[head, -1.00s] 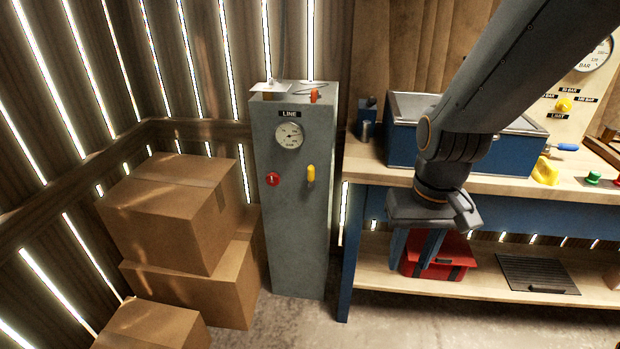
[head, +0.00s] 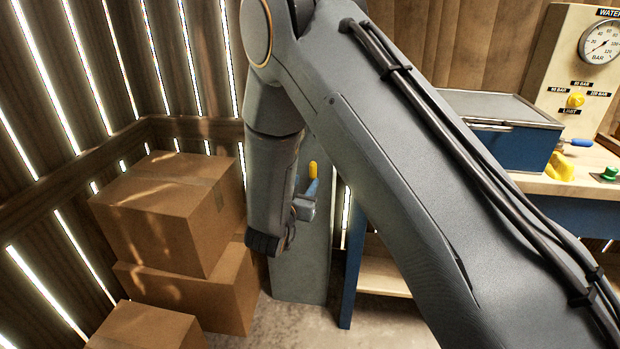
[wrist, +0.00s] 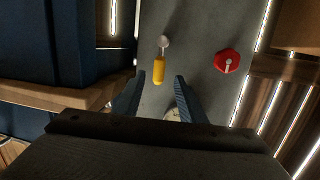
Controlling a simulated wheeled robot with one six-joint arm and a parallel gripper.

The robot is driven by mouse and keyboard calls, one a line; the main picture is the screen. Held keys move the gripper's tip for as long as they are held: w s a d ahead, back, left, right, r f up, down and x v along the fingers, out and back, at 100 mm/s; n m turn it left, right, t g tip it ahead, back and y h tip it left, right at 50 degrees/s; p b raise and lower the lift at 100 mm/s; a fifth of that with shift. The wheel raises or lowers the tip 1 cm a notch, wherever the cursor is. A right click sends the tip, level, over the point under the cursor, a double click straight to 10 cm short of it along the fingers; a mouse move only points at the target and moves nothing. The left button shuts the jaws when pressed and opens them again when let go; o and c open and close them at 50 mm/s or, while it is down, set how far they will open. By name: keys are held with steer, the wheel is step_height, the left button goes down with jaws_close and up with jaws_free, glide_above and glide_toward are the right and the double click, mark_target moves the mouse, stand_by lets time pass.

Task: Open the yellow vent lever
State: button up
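The yellow vent lever (head: 312,170) stands upright on the front of the grey cabinet (head: 305,265). It also shows in the wrist view (wrist: 158,70), which is turned upside down, with its pale pivot above the handle in the picture. My gripper (wrist: 160,76) is open and empty. Its two blue fingers point at the cabinet, one to each side of the handle's free end in the picture. Whether the fingertips reach the handle's depth I cannot tell. In the head view my gripper (head: 310,192) is at the lever, with its far side hidden by my arm.
A red knob (wrist: 227,61) is beside the lever on the cabinet. The gauge (wrist: 173,114) is mostly hidden behind my gripper. Cardboard boxes (head: 160,215) are stacked left of the cabinet. A workbench (head: 545,185) with a blue box (head: 518,145) stands to the right.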

mark_target(312, 171)
steer(key=shift+t+h, duration=0.6)
steer(key=shift+h, duration=0.2)
steer(key=x, duration=0.6)
steer(key=shift+w+a+f, duration=0.15)
steer(key=shift+w+a, duration=0.05)
jaws_close()
